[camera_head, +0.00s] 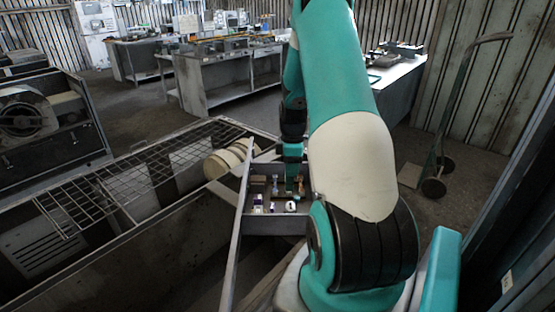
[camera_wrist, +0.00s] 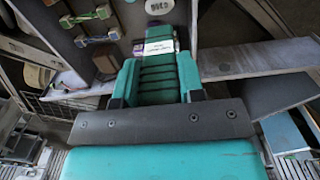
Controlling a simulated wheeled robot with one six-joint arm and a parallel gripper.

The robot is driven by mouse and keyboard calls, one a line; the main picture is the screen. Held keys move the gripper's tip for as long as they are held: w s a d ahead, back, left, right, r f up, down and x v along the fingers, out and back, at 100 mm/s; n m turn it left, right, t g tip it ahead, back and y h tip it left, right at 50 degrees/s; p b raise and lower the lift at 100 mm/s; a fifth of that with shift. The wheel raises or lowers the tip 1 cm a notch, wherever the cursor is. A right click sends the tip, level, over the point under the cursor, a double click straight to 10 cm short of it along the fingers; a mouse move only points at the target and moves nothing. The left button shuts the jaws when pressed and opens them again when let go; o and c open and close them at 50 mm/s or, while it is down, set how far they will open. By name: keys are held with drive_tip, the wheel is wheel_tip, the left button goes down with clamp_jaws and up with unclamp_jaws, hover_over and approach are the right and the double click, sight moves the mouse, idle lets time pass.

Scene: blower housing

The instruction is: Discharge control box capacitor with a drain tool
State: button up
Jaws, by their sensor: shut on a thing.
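The control box (camera_head: 262,222) is an open grey tray with small parts inside, in the middle of the head view. Its panel (camera_wrist: 128,20) fills the top of the wrist view. The tool's tip is hidden. I cannot tell which part is the capacitor.
Two dumbbell-shaped parts (camera_wrist: 86,16) and brown blocks (camera_wrist: 106,60) are on the panel, with a round white part (camera_wrist: 160,6). A wire grid (camera_head: 130,172) and a cream cylinder (camera_head: 228,160) are left of the box. A hand truck (camera_head: 450,130) stands at right.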

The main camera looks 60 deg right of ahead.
sight(293, 181)
drive_tip(key=shift+f+b, duration=2.1)
drive_tip(key=shift+f, duration=0.8)
drive_tip(key=shift+s+d+f, duration=0.15)
drive_tip(key=shift+s+d, duration=0.05)
drive_tip(key=shift+s, duration=0.05)
drive_tip(key=shift+f+b, duration=0.45)
drive_tip(key=shift+f, duration=0.2)
idle(1.5)
drive_tip(key=shift+r+p, duration=2.65)
drive_tip(key=shift+r, duration=0.95)
